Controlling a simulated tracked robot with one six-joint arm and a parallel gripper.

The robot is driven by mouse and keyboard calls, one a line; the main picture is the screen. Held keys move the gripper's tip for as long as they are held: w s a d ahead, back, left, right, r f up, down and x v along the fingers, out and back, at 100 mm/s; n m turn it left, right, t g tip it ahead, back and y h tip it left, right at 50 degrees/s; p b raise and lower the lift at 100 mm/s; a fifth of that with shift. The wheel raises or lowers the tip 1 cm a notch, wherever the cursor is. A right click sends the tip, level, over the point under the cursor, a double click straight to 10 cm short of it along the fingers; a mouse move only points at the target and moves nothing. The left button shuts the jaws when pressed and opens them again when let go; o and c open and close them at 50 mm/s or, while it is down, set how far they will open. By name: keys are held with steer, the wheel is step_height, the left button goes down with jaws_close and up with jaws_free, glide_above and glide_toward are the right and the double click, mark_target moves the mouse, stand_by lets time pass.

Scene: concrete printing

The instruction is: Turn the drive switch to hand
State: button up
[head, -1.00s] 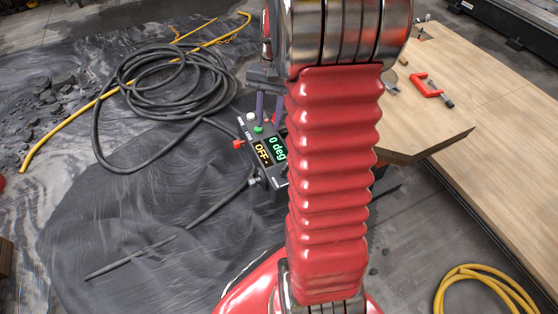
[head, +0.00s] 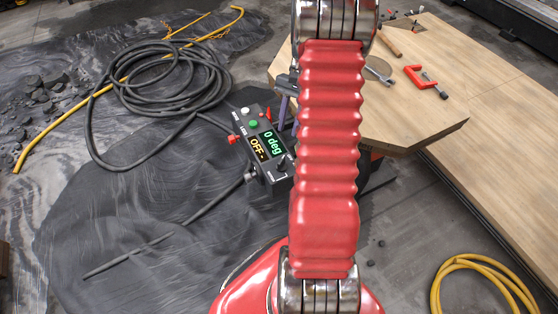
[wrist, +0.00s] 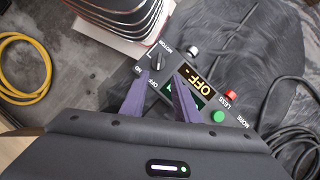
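A dark control box (head: 258,171) stands on the black sheet, with an amber display reading OFF (head: 258,149) and a green display reading 0 deg. In the wrist view, a small black rotary switch (wrist: 158,62) sits on its panel, with small labels around it; which one it points to is hard to read. My gripper (wrist: 163,72) is open and empty. Its two purple fingers are apart, with their tips near the switch on either side in the picture; contact cannot be told. The right finger partly covers the green display. In the head view my arm hides part of the gripper.
The box has a red button (wrist: 231,96) and a green button (wrist: 218,116). A black hose coil (head: 170,75) lies behind left. A wooden board (head: 420,100) with a red clamp (head: 425,80) is at right. A yellow hose (head: 480,265) lies front right.

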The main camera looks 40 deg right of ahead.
mark_target(281, 159)
steer(key=x, duration=1.3)
steer(key=shift+s+a+f, duration=0.1)
steer(key=shift+a+f, duration=0.15)
steer(key=shift+f, duration=0.1)
steer(key=shift+c, duration=0.7)
jaws_close()
steer(key=shift+a, duration=0.25)
steer(key=shift+d+r, duration=0.1)
steer(key=shift+d, duration=0.15)
